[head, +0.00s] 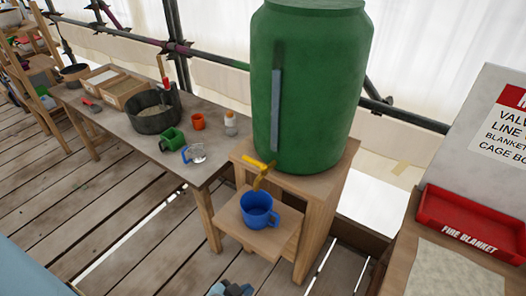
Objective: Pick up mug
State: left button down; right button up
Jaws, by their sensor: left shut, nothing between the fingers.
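A blue mug (259,211) stands upright on the low wooden shelf (279,242) under the yellow tap (259,171) of a large green barrel (308,80). Its handle points to the right. On the long bench are a green mug (172,140), a clear mug with a blue handle (197,153) and a small orange cup (198,122). My left gripper (232,289) shows only in part at the bottom edge, below and apart from the blue mug. It is shut and empty. My right gripper is not in view.
The barrel stands on a wooden stand (322,194) just above the shelf. A red fire blanket box (470,226) is at right. The plank floor at left is clear.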

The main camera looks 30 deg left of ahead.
aim_at(256, 207)
jog(key=u, duration=1.25)
jog(key=i+j+z, duration=0.1)
jog(key=z, duration=0.3)
jog(key=i+j+z, duration=0.1)
jog(key=j+z, duration=0.45)
jog(key=z, duration=0.2)
jog(key=i+j+z, duration=0.1)
jog(key=j+z, duration=0.25)
jog(key=j, duration=1.85)
jog(key=z, duration=0.05)
